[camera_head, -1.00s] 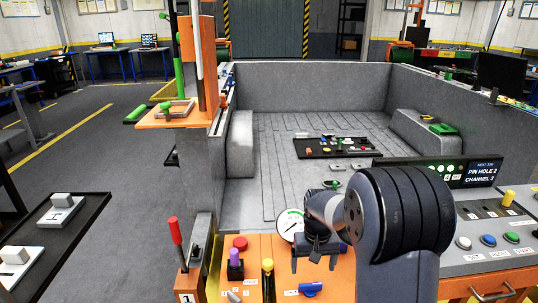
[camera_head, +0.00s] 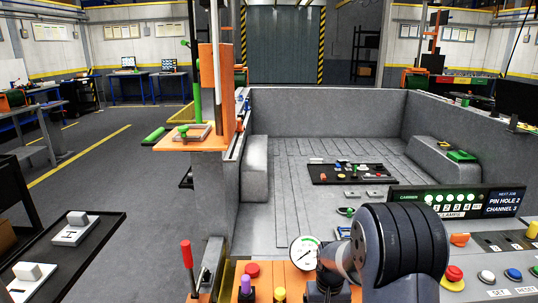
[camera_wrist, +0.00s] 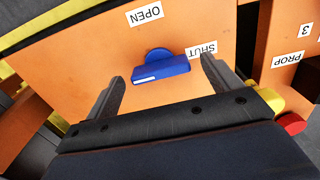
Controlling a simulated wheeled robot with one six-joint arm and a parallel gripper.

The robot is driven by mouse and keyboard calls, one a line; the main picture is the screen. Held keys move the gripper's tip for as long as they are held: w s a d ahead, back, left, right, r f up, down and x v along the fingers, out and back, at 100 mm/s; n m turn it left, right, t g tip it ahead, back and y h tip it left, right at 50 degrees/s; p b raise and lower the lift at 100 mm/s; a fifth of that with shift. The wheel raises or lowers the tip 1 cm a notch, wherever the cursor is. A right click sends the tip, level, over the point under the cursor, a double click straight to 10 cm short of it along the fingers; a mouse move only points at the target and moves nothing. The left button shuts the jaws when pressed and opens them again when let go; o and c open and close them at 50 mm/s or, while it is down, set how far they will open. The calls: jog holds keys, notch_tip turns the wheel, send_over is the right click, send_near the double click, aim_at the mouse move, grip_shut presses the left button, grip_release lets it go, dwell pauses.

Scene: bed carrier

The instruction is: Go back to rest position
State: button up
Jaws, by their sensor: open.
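My gripper (camera_wrist: 160,85) is open and empty in the wrist view, its two dark fingers spread apart. Beyond the fingertips is a blue handle (camera_wrist: 161,68) on an orange panel (camera_wrist: 100,50), between an OPEN label (camera_wrist: 145,14) and a SHUT label (camera_wrist: 202,50). The fingers do not appear to hold it. In the head view my arm reaches down at the bottom right over the orange console, and the fingertips are cut off by the lower edge.
A pressure gauge (camera_head: 304,254) stands just left of my arm. A red lever (camera_head: 187,255), a red knob (camera_head: 252,270) and a purple knob (camera_head: 245,284) are further left. A display panel (camera_head: 455,203) stands to the right. The grey carrier bed (camera_head: 290,200) lies beyond.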

notch_tip(320, 180, up, 10)
jog(key=r, duration=0.1)
notch_tip(320, 180, down, 12)
jog(key=shift+r, duration=0.2)
jog(key=shift+r+m, duration=0.2)
jog(key=shift+m, duration=0.6)
jog(key=m, duration=0.5)
jog(key=m+p, duration=0.1)
jog(key=m, duration=0.6)
jog(key=shift+m, duration=0.3)
notch_tip(320, 180, up, 8)
jog(key=shift+f, duration=0.1)
